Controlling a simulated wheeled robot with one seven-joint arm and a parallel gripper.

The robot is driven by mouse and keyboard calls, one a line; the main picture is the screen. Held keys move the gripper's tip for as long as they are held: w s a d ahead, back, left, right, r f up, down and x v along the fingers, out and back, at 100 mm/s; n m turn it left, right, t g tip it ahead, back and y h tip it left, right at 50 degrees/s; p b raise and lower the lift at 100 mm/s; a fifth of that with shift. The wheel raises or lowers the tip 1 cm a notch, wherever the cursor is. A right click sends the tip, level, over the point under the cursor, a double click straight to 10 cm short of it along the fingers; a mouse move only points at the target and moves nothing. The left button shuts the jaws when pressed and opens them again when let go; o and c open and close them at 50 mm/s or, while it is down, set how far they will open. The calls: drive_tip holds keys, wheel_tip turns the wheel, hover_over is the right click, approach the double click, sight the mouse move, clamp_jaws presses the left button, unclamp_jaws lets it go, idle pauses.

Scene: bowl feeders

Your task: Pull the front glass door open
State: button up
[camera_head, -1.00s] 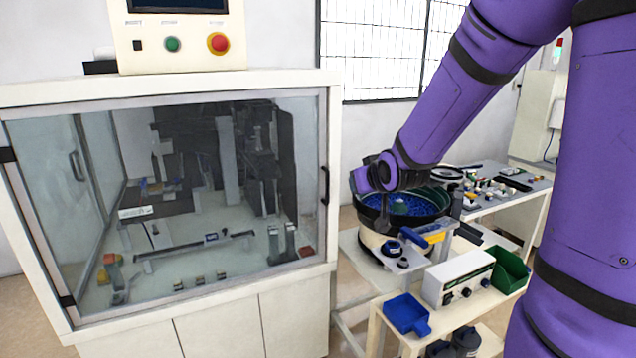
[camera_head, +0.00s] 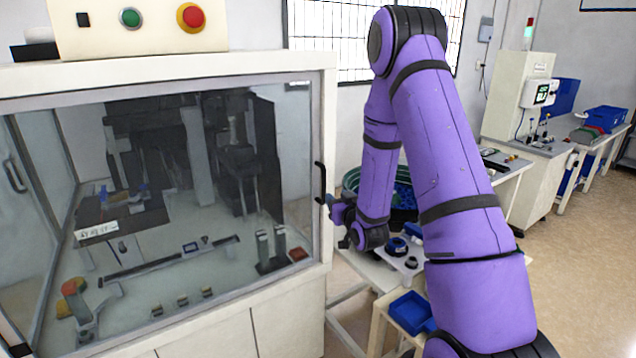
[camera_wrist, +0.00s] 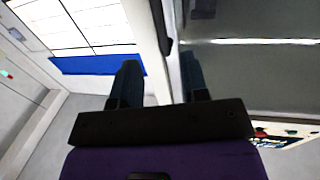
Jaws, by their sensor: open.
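The front glass door (camera_head: 150,230) of the white cabinet appears shut in its frame in the head view. Its black vertical handle (camera_head: 321,182) is on the door's right side. My gripper (camera_head: 333,205) is beside the handle's lower part, partly hidden by my wrist. In the wrist view its two dark fingers (camera_wrist: 158,72) are apart, with nothing held between them. A black bar that looks like the handle (camera_wrist: 162,28) shows just beyond the fingertips, roughly in line with the gap. I cannot tell whether a finger touches it.
A bowl feeder (camera_head: 403,190) and a blue bin (camera_head: 411,312) on a bench stand right of the cabinet, partly behind my arm. A control box with buttons (camera_head: 140,28) sits on top. Open floor (camera_head: 590,270) lies at the right.

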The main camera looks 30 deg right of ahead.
sight(324, 184)
drive_tip(key=w, duration=0.3)
drive_tip(key=w+d, duration=0.1)
drive_tip(key=w, duration=0.6)
drive_tip(key=shift+w+d, duration=0.2)
drive_tip(key=shift+d, duration=0.15)
clamp_jaws()
